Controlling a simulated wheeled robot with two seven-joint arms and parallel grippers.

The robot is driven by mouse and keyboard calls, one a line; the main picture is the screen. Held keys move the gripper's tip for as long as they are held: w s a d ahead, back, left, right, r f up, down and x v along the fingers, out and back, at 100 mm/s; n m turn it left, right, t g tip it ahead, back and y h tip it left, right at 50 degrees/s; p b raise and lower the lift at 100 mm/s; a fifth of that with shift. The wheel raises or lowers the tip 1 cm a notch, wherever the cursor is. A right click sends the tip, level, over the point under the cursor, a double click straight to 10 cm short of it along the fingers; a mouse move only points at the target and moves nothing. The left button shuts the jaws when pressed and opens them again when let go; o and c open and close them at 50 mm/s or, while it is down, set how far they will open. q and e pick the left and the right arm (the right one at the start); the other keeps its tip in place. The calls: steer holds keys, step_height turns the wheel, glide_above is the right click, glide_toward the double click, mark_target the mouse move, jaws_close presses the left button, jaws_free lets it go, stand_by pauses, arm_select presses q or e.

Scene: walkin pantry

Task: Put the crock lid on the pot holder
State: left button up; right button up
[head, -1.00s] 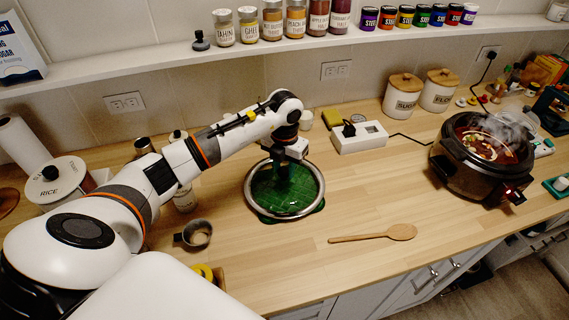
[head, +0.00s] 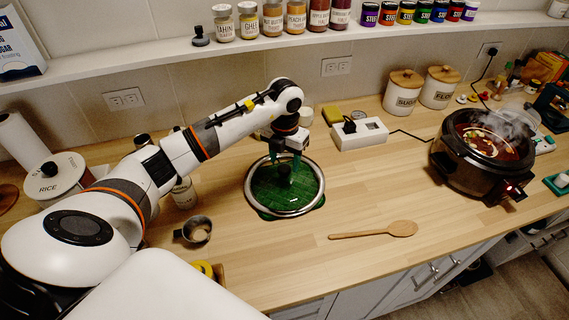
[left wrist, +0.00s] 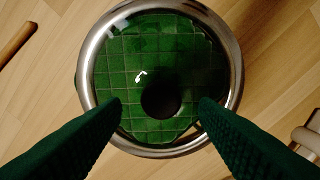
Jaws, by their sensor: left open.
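The crock lid is a round glass lid with a steel rim (head: 248,200) and a dark knob (head: 284,172). It lies on the green pot holder (head: 318,204) on the counter, and the green quilting shows through the glass. In the left wrist view the lid rim (left wrist: 88,62) circles the green cloth, and the black knob (left wrist: 161,98) is near the middle. My left gripper (head: 287,160) is over the lid, its green fingers apart on either side of the knob and not touching it. My right gripper is not in view.
A wooden spoon (head: 375,230) lies right of the lid, and a metal cup (head: 197,230) stands to its left. A steaming slow cooker (head: 482,155) is at the right. A white power strip (head: 360,134) is behind. The counter between lid and cooker is clear.

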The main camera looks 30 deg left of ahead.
mark_target(285, 168)
arm_select(q)
step_height(285, 168, up, 10)
steer(key=b, duration=0.2)
stand_by(0.5)
